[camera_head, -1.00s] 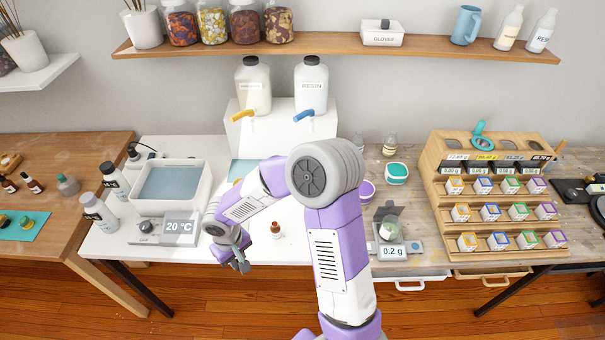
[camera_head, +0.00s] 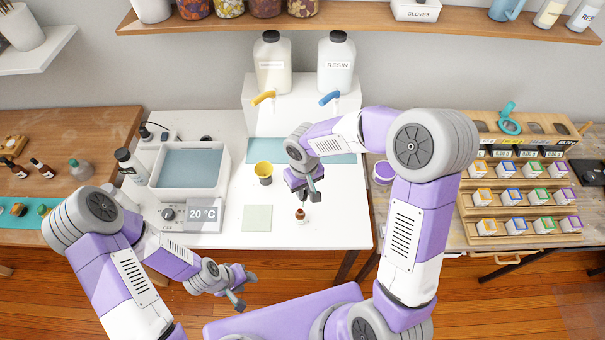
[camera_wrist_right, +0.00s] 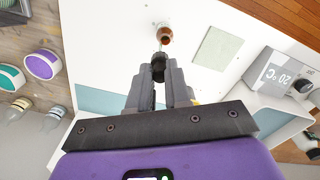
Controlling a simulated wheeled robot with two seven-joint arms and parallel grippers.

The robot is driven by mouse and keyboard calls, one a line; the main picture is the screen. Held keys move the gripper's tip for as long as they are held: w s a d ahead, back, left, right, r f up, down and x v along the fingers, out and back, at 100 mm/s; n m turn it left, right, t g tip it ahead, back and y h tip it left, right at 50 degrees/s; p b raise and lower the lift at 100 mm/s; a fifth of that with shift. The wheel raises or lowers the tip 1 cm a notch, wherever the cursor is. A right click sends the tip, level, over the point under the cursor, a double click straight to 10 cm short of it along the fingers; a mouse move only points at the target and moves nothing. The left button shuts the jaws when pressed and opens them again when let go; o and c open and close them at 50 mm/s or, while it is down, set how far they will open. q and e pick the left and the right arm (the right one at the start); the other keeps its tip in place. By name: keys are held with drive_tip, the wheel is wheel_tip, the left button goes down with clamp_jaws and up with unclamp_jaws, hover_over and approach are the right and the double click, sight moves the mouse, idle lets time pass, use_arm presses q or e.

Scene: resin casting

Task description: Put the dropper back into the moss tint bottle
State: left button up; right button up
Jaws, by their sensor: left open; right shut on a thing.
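A small brown bottle (camera_head: 300,216) stands on the white table near its front edge; its label cannot be read. It also shows in the wrist view (camera_wrist_right: 165,38), uncapped. My right gripper (camera_head: 310,192) is just behind and above the bottle. In the wrist view it is shut on the dropper (camera_wrist_right: 158,68), whose black top sits between the fingertips. The dropper's thin tube points to the bottle mouth; whether its tip is inside cannot be told. My left gripper (camera_head: 238,292) is open and empty, in front of the table's front edge.
A basin (camera_head: 160,193) with a 20 °C display (camera_head: 202,215) stands further left. More dropper bottles (camera_head: 42,168) stand on the left wooden table. A tiered rack (camera_head: 480,225) is at right.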

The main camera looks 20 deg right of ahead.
drive_tip(key=shift+w+a+r+n+p, duration=0.15)
drive_tip(key=shift+a+r+p, duration=0.1)
drive_tip(key=shift+r, duration=0.3)
drive_tip(key=shift+a+r+n+p, duration=0.15)
drive_tip(key=shift+a+r, duration=0.05)
drive_tip(key=shift+r, duration=0.35)
use_arm(q)
drive_tip(key=shift+r, duration=0.75)
drive_tip(key=shift+f, duration=0.15)
use_arm(e)
wheel_tip(320, 180, down, 4)
drive_tip(key=b, duration=0.4)
use_arm(q)
wheel_tip(320, 180, down, 3)
drive_tip(key=shift+f, duration=0.2)
use_arm(e)
drive_tip(key=shift+r, duration=0.1)
use_arm(q)
drive_tip(key=shift+f, duration=0.15)
drive_tip(key=shift+f, duration=0.15)
